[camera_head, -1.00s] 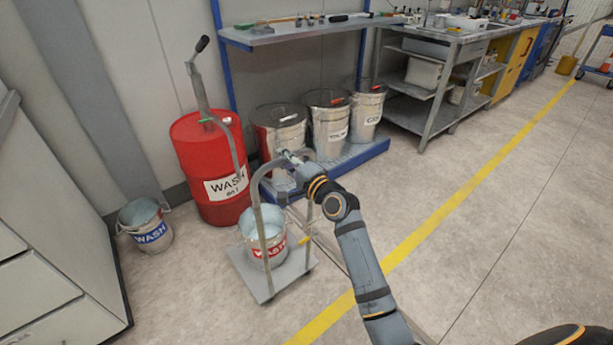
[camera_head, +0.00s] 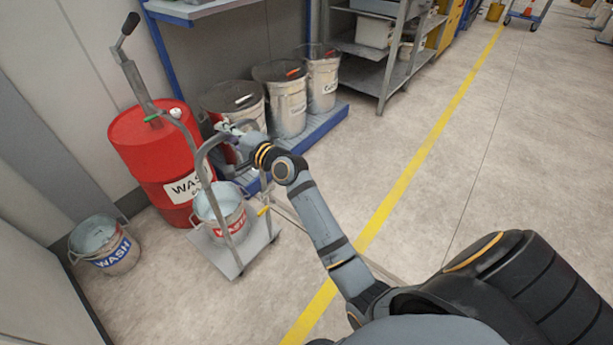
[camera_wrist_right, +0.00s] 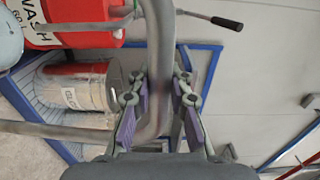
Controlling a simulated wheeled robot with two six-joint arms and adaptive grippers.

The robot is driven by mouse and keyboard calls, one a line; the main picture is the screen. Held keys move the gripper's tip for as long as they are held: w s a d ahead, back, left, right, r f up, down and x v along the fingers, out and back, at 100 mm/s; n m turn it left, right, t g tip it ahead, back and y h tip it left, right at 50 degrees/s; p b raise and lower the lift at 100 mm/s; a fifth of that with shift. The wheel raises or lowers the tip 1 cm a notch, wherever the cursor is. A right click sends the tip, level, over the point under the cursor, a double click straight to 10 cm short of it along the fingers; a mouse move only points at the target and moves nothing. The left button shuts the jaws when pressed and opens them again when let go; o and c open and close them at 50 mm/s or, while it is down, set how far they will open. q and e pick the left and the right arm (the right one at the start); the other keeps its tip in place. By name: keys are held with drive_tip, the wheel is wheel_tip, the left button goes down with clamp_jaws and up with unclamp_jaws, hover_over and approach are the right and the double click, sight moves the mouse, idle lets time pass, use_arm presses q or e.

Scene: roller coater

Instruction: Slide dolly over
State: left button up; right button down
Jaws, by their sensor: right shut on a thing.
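The dolly (camera_head: 256,243) is a small grey platform with a bent tube handle, standing on the floor in front of the red drum. A metal bucket with a red-and-white label (camera_head: 217,213) stands on its platform. My right gripper (camera_head: 226,134) is at the top of the handle. In the right wrist view my right gripper (camera_wrist_right: 160,105) has its purple-padded fingers on both sides of the grey handle tube (camera_wrist_right: 160,65), shut on it. The dolly's wheels are mostly hidden. My left gripper is not in view.
A red WASH drum (camera_head: 150,150) with a hand pump stands behind the dolly. A WASH bucket (camera_head: 105,245) is on the floor at left. Several metal pails stand on a blue-edged low platform (camera_head: 325,125). Open floor lies right, beyond a yellow line (camera_head: 420,155).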

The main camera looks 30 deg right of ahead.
drive_tip(key=shift+s+d+f, duration=0.1)
drive_tip(key=shift+s+f, duration=0.1)
drive_tip(key=c, duration=1.5)
unclamp_jaws()
drive_tip(key=shift+w, duration=0.1)
drive_tip(key=o, duration=0.3)
drive_tip(key=shift+w, duration=0.1)
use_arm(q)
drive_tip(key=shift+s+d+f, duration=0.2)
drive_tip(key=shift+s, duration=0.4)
use_arm(e)
drive_tip(key=shift+o, duration=0.2)
drive_tip(key=shift+r, duration=0.15)
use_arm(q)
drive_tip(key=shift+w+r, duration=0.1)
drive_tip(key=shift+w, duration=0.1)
